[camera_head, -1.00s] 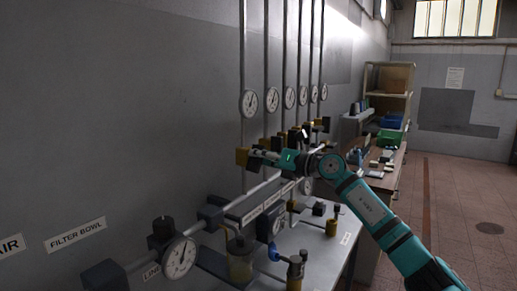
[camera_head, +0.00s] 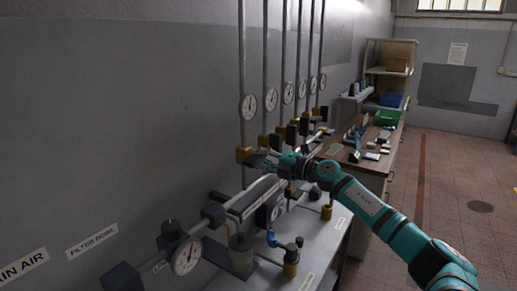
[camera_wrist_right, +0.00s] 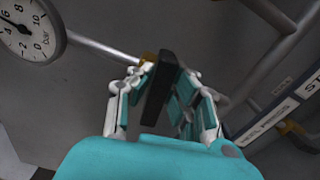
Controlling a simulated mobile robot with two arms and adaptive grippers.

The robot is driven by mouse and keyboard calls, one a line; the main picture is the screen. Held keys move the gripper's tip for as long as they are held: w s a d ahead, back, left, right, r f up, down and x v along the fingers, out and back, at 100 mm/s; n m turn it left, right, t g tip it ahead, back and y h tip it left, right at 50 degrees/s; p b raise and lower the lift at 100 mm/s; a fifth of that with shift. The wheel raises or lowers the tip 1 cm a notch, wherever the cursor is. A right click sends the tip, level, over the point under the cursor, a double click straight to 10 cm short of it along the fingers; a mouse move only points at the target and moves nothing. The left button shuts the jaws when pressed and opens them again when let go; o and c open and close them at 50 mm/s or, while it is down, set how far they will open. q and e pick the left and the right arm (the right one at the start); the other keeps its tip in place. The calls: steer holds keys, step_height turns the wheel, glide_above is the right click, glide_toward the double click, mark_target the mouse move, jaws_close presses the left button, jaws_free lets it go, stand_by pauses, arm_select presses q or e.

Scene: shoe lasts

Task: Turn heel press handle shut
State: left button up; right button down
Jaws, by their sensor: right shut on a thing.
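In the head view my right gripper (camera_head: 263,161) is at the nearest yellow valve body (camera_head: 243,155) on the vertical pipes along the wall. In the right wrist view the fingers (camera_wrist_right: 165,88) are closed around a long black handle (camera_wrist_right: 160,82), one finger on each side. A bit of yellow valve (camera_wrist_right: 148,58) shows behind the handle's far end. A label partly reading "PRESS" (camera_wrist_right: 266,122) shows at the right of the wrist view. In the head view the gripper largely hides the held handle. My left gripper is not in view.
Several similar black handles (camera_head: 292,132) and gauges (camera_head: 270,99) line the neighbouring pipes. A gauge (camera_head: 248,107) sits above the gripper. Floor (camera_head: 455,190) at the right is clear.

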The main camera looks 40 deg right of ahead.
steer(key=shift+f+m+p, duration=0.1)
steer(key=shift+m+p, duration=0.55)
steer(key=shift+m, duration=0.15)
steer(key=c, duration=1.2)
jaws_free()
steer(key=shift+s+d, duration=0.1)
steer(key=shift+d, duration=0.05)
steer(key=shift+c, duration=0.2)
steer(key=shift+s, duration=0.1)
steer(key=v, duration=1.2)
steer(key=shift+d, duration=0.1)
